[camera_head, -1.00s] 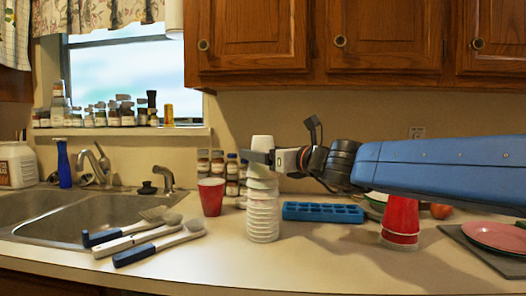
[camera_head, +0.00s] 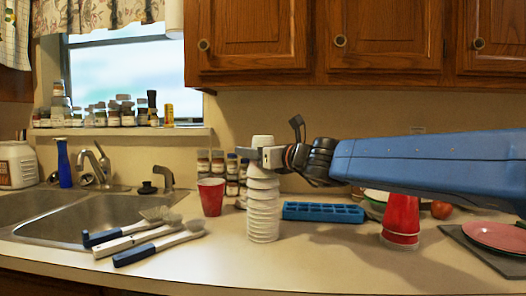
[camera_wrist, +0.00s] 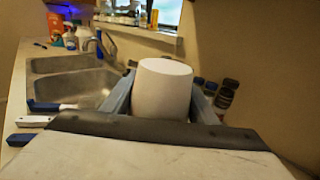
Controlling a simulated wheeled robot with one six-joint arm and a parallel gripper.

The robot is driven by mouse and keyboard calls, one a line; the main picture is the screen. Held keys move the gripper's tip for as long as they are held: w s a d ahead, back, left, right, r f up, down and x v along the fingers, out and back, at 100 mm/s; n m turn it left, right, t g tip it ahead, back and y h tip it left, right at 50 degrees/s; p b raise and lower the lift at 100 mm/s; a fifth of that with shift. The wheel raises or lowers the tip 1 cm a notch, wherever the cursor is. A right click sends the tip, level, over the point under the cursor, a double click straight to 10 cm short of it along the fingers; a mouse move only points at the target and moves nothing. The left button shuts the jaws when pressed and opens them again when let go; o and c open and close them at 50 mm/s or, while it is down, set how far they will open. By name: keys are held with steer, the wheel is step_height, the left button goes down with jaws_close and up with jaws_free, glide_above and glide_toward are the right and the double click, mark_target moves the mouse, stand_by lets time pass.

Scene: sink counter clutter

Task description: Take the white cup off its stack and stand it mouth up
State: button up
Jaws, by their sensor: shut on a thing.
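A stack of white cups (camera_head: 263,218) stands mouth down on the counter, left of the picture's middle. The top white cup (camera_head: 262,141) is upside down with its closed end up; its lower part meets the stack. My gripper (camera_head: 262,157) is level and shut on this cup near the stack's top. In the wrist view the white cup (camera_wrist: 161,90) sits between the two grey fingers of my gripper (camera_wrist: 164,104). The stack below is hidden there. I cannot see a clear gap between the held cup and the cups beneath.
A red cup (camera_head: 211,197) stands mouth up left of the stack. A blue tray (camera_head: 322,212) lies to the right, then red cups (camera_head: 401,220) stacked mouth down. Brushes (camera_head: 160,245) lie at left by the sink (camera_head: 100,215). The front counter is clear.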

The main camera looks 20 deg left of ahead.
steer(key=shift+r, duration=0.1)
steer(key=shift+r, duration=9.15)
steer(key=shift+f, duration=0.1)
